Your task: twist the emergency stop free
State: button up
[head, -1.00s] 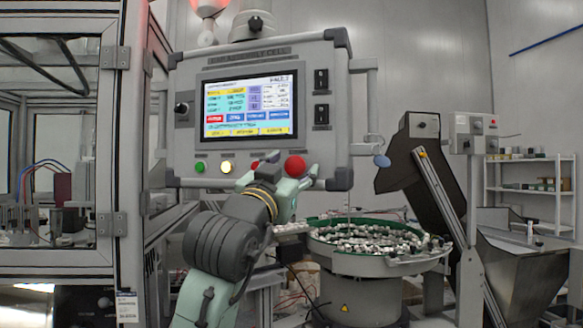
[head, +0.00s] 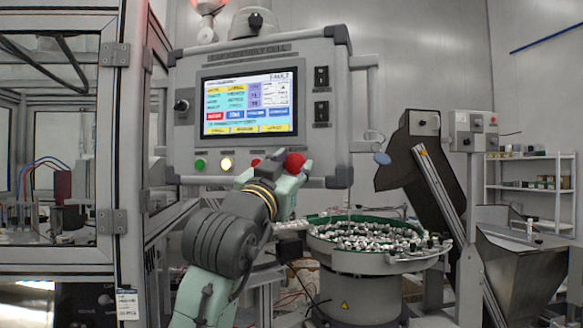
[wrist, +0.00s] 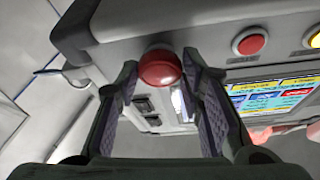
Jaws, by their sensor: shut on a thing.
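The emergency stop is a red mushroom button (head: 294,163) at the lower right of the grey control panel (head: 330,150). In the wrist view the red button (wrist: 160,69) sits between the two fingers of my gripper (wrist: 160,82). The fingers are shut on it, one on each side. In the head view my gripper (head: 288,172) reaches up to the button from below, and the arm hides the panel's lower edge there. The panel screen (head: 250,103) is lit and reads FAULT at its top right.
A smaller red button (wrist: 251,42) and a lit yellow-white button (head: 226,164) share the panel's lower row with a green button (head: 200,165). A bowl feeder (head: 380,262) full of small parts stands below right. A glazed enclosure (head: 60,130) stands at left.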

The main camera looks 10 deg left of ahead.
jog(key=shift+m, duration=0.5)
jog(key=m+h, duration=0.1)
jog(key=m, duration=0.1)
jog(key=m+g+h, duration=0.1)
jog(key=m, duration=0.2)
jog(key=shift+a+r+h, duration=0.1)
jog(key=shift+a+h, duration=0.05)
jog(key=shift+h, duration=0.25)
jog(key=shift+a+r+m+g+h, duration=0.1)
jog(key=shift+m+g+h, duration=0.35)
jog(key=shift+m, duration=0.65)
jog(key=shift+m+g+h, duration=0.25)
jog(key=shift+m+g, duration=0.3)
jog(key=shift+m, duration=0.55)
jog(key=o, duration=1.2)
jog(key=shift+c, duration=0.2)
